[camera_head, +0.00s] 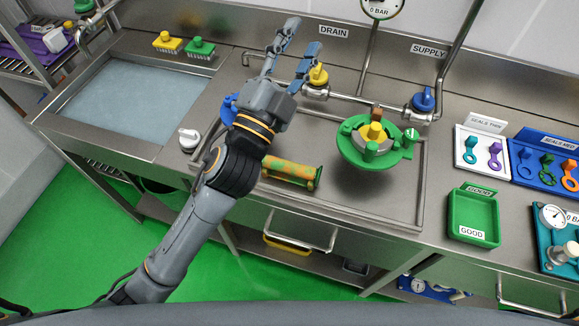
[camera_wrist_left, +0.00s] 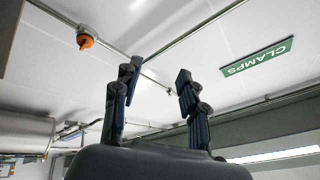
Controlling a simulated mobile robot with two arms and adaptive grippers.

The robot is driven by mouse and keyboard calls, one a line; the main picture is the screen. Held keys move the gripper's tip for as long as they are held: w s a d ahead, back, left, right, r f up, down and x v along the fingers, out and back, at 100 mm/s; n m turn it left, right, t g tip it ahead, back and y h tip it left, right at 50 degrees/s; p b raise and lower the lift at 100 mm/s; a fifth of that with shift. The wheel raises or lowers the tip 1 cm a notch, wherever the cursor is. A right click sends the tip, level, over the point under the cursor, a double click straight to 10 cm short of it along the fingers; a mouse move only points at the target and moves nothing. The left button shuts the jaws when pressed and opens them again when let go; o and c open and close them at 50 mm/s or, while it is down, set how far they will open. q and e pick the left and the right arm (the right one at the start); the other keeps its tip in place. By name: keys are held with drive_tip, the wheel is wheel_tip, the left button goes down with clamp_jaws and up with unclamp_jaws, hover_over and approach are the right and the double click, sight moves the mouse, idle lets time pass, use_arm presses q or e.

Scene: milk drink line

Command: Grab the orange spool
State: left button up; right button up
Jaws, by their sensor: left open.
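The orange spool (camera_head: 292,170), patched with green, lies on its side on the steel drain tray (camera_head: 345,208) in the head view. Part of its left end is close to my left forearm and may be hidden by it. My left gripper (camera_head: 302,35) is open and empty, raised above the back of the counter, with its fingers pointing up and away from the spool. The left wrist view shows the open fingers (camera_wrist_left: 157,76) against the ceiling, with no spool in sight. My right gripper is not in view.
A green ring-shaped fixture (camera_head: 357,157) with a yellow centre stands right of the spool. A pipe with a yellow valve (camera_head: 318,75) and a blue valve (camera_head: 423,101) runs behind. A water-filled sink (camera_head: 120,105) is left; a green GOOD bin (camera_head: 473,215) is right.

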use_arm(q)
drive_tip(key=s+d+r+m+g+h, duration=0.35)
drive_tip(key=d+m+g+h, duration=0.25)
drive_tip(key=m, duration=0.3)
drive_tip(key=s+d+r+m+g+h, duration=0.3)
drive_tip(key=s+d+m+g+h, duration=0.25)
drive_tip(key=m, duration=0.35)
drive_tip(key=s+d+f+m+g, duration=0.1)
drive_tip(key=s+d+m+g, duration=0.35)
drive_tip(key=m+g, duration=0.4)
drive_tip(key=m+y, duration=1.4)
drive_tip(key=y, duration=0.9)
hover_over(289, 163)
drive_tip(key=d, duration=0.1)
wheel_tip(289, 163, down, 22)
drive_tip(key=f, duration=0.1)
drive_tip(key=shift+n+h, duration=0.25)
wheel_tip(289, 163, down, 6)
drive_tip(key=shift+s+f+p, duration=0.15)
drive_tip(key=shift+f+p, duration=0.1)
drive_tip(key=shift+p, duration=0.85)
drive_tip(key=shift+f, duration=0.55)
drive_tip(key=shift+a+f+p, duration=0.15)
drive_tip(key=shift+f+p, duration=0.15)
drive_tip(key=shift+p, duration=0.2)
drive_tip(key=f+p, duration=0.1)
drive_tip(key=f, duration=0.2)
drive_tip(key=shift+a+f+p, duration=0.35)
drive_tip(key=shift+p, duration=0.05)
drive_tip(key=shift+f, duration=0.45)
